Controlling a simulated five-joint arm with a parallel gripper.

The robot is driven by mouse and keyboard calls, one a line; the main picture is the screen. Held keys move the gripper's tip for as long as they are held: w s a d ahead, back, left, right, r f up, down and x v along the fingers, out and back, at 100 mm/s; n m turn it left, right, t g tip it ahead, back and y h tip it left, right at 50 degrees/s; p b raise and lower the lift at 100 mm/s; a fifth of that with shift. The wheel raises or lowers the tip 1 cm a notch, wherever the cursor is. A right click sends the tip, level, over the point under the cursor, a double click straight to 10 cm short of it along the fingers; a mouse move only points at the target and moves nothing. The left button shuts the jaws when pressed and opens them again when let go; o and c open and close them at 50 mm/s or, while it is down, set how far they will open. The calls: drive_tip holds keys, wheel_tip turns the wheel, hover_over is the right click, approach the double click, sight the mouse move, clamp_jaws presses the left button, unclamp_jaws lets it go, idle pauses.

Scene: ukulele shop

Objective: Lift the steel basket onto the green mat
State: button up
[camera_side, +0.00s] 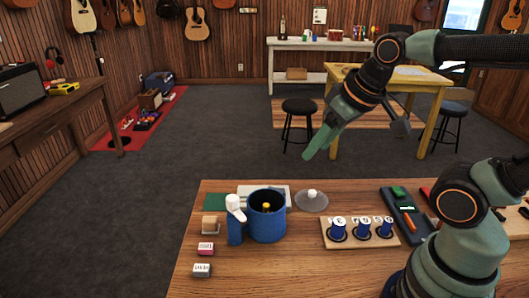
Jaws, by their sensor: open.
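A dark green mat (213,202) lies flat at the back left of the wooden table, partly hidden by the things in front of it. A blue round pot (267,228) stands to its right, with a blue side piece and a white top piece at its left. A small yellow knob (266,206) shows inside the pot. I cannot make out a steel basket for certain; the inside of the pot is mostly hidden. My gripper (355,143) is open and empty, high above the table's back edge, right of the pot and apart from everything.
A grey lid (316,204) with a white knob lies right of the pot. A light tray (246,188) lies behind it. A rack (362,242) with blue spools and a dark tool tray (409,219) stand right. The front middle is bare.

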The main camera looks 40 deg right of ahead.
idle(0.3)
drive_tip(key=n+g, duration=0.6)
drive_tip(key=n, duration=1.2)
hover_over(266, 204)
wheel_tip(266, 204, down, 9)
drive_tip(key=f, duration=0.5)
drive_tip(key=shift+w+d+f, duration=0.2)
drive_tip(key=shift+d, duration=0.1)
drive_tip(key=shift+s+a+f, duration=0.15)
drive_tip(key=shift+f, duration=1.25)
drive_tip(key=shift+s+a+f, duration=0.1)
drive_tip(key=shift+f, duration=1.25)
clamp_jaws()
